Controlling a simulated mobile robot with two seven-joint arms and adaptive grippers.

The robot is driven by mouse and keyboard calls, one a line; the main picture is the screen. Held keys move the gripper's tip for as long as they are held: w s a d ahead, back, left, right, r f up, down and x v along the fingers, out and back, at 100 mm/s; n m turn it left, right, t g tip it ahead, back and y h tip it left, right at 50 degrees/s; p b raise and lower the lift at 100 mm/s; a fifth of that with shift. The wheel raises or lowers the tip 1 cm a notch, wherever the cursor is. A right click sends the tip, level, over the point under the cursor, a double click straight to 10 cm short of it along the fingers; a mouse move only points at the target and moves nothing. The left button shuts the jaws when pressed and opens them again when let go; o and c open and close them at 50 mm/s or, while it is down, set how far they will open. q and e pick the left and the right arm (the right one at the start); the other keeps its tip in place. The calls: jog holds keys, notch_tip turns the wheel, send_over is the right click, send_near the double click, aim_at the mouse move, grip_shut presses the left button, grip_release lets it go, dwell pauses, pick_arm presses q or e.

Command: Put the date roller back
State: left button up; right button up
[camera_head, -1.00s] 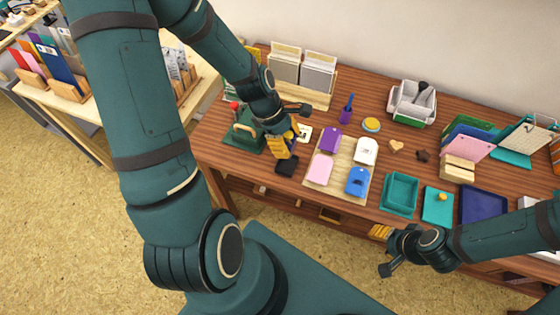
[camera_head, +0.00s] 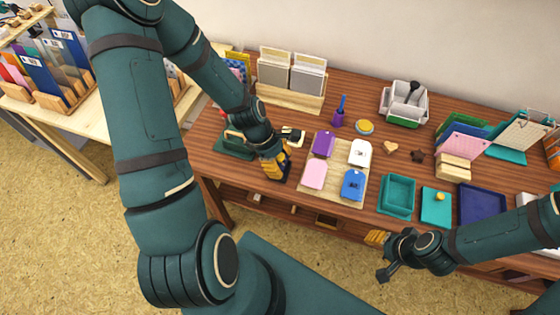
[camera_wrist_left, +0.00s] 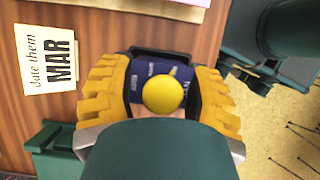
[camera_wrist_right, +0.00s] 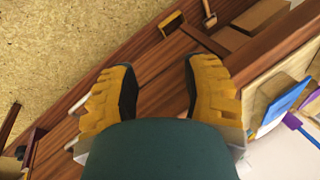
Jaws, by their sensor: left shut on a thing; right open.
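The date roller (camera_wrist_left: 158,82) is a dark blue banded cylinder with a yellow knob. In the left wrist view it sits between the yellow fingers of my left gripper (camera_wrist_left: 158,95), which is shut on it. A black thing (camera_wrist_left: 150,54) with a raised edge shows right behind the roller; I cannot tell whether they touch. In the head view my left gripper (camera_head: 277,166) is low at the table's front left and hides the roller. A card reading "date them MAR" (camera_wrist_left: 48,60) lies beside it. My right gripper (camera_wrist_right: 158,92) is open and empty, beyond the table's front edge.
A green stand with a handle (camera_head: 235,146) is left of my left gripper. A pale board (camera_head: 340,196) with purple, white, pink and blue pads is just right of it. Teal trays (camera_head: 396,208) and a navy tray (camera_head: 482,207) stand farther right.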

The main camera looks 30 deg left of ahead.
pick_arm(q)
jog(key=o, duration=1.2)
jog(key=shift+o, duration=0.2)
jog(key=shift+r, duration=0.2)
jog(key=p+v, duration=0.3)
jog(key=v, duration=0.9)
jog(key=shift+f, duration=0.1)
